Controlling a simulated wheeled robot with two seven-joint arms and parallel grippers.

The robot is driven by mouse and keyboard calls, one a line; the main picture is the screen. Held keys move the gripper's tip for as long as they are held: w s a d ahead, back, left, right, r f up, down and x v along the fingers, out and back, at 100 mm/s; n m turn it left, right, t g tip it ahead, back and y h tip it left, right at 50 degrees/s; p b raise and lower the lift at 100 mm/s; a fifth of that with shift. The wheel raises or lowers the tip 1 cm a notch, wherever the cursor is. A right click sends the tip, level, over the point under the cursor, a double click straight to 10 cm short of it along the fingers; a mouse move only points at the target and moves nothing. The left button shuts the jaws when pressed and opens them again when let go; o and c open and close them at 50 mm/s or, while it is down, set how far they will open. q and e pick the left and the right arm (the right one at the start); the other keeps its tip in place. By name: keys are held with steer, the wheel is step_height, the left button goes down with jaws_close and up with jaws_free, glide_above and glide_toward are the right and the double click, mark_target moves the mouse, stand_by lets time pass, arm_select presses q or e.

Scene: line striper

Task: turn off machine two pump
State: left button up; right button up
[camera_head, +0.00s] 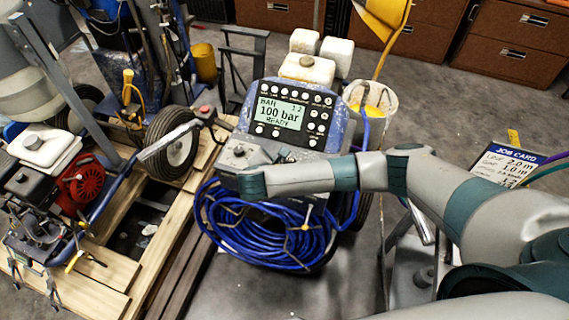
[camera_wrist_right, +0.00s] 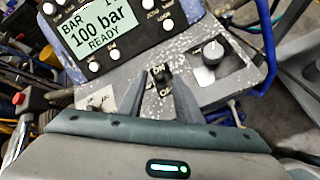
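The striper with the lit control panel (camera_head: 290,115) stands in the middle; its display reads 100 bar, READY. In the right wrist view, a small dark switch (camera_wrist_right: 159,73) with ON above and OFF below sits on the grey speckled plate under the display (camera_wrist_right: 100,32). My right gripper (camera_wrist_right: 157,84) is open, one finger on each side of the switch; whether they touch it I cannot tell. In the head view my right gripper (camera_head: 236,158) is over the plate below the panel, hiding the switch. My left gripper is not in view. No machine number is clearly readable.
A blue hose coil (camera_head: 265,225) hangs below the panel. Another machine with a red engine (camera_head: 82,185) stands left, by wooden planks. A job card (camera_head: 508,165) is at right.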

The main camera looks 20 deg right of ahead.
steer(key=p+v, duration=1)
steer(key=v, duration=0.6)
steer(key=shift+s+a, duration=0.15)
steer(key=shift+s, duration=0.05)
stand_by(0.7)
